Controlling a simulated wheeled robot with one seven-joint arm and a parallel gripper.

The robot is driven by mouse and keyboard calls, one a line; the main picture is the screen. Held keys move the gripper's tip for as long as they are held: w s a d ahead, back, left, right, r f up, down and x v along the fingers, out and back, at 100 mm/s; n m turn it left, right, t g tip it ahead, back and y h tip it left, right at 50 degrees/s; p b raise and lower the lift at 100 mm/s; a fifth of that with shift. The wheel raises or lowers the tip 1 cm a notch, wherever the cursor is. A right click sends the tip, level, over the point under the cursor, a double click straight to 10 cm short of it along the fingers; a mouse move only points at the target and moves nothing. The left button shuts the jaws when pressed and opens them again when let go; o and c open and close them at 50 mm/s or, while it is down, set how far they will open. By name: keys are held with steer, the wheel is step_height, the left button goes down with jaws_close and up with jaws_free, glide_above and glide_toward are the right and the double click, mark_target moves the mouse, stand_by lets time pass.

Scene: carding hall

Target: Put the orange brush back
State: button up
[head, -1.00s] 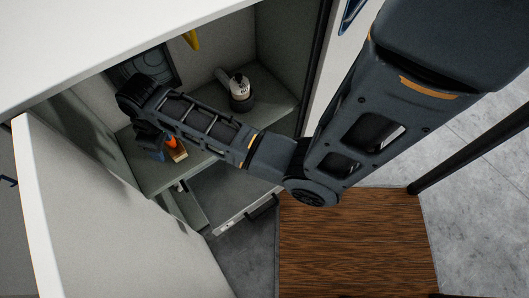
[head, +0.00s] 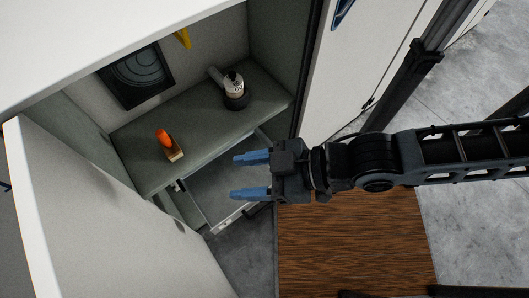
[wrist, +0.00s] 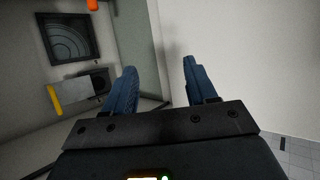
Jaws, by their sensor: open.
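The orange brush (head: 166,142) stands on the grey shelf inside the open cabinet, towards the left. Its orange handle points up and a pale wooden block is at its base. In the wrist view only an orange bit (wrist: 92,5) shows at the top edge. My gripper (head: 250,174) is outside the cabinet, to the right of the brush and apart from it. Its blue fingers are spread with nothing between them, and they point left in the head view. The fingers also show in the wrist view (wrist: 157,85).
A bottle with a dark base (head: 234,92) stands on the shelf (head: 200,112) to the right. A dark panel with curved lines (head: 138,76) is on the cabinet's back wall. An open drawer (head: 219,187) lies below the shelf. The white cabinet door (head: 95,215) stands open at left.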

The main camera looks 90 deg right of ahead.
step_height(320, 180, up, 7)
steer(key=s+t, duration=0.1)
steer(key=s, duration=0.2)
steer(key=shift+n+t+y, duration=0.3)
steer(key=shift+t, duration=0.1)
stand_by(0.6)
